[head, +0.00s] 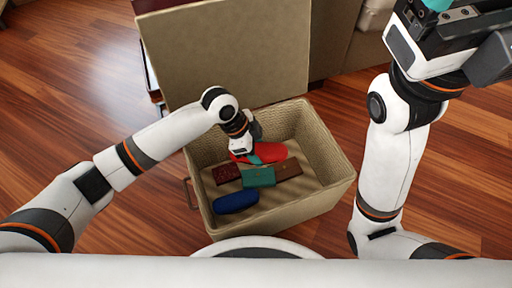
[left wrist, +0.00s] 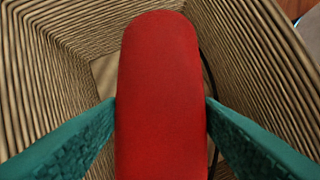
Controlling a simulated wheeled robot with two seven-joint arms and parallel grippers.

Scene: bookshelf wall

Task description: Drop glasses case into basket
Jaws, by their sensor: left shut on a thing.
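A red glasses case (head: 272,153) with rounded ends is inside the outline of the woven beige basket (head: 322,148). My left gripper (head: 252,158) is shut on it, pointing down into the basket. In the left wrist view the red case (left wrist: 160,90) sits between the two teal fingers, with the basket walls (left wrist: 52,60) around it. I cannot tell whether its underside touches anything. My right gripper (head: 437,8) is at the top right, largely cut off by the frame edge, so its jaws are unclear.
In the basket lie a blue case (head: 235,201), a teal case (head: 258,177), a dark red case (head: 226,173) and a brown case (head: 288,170). A beige panel (head: 225,55) stands behind the basket. Wooden floor (head: 85,65) is open at the left.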

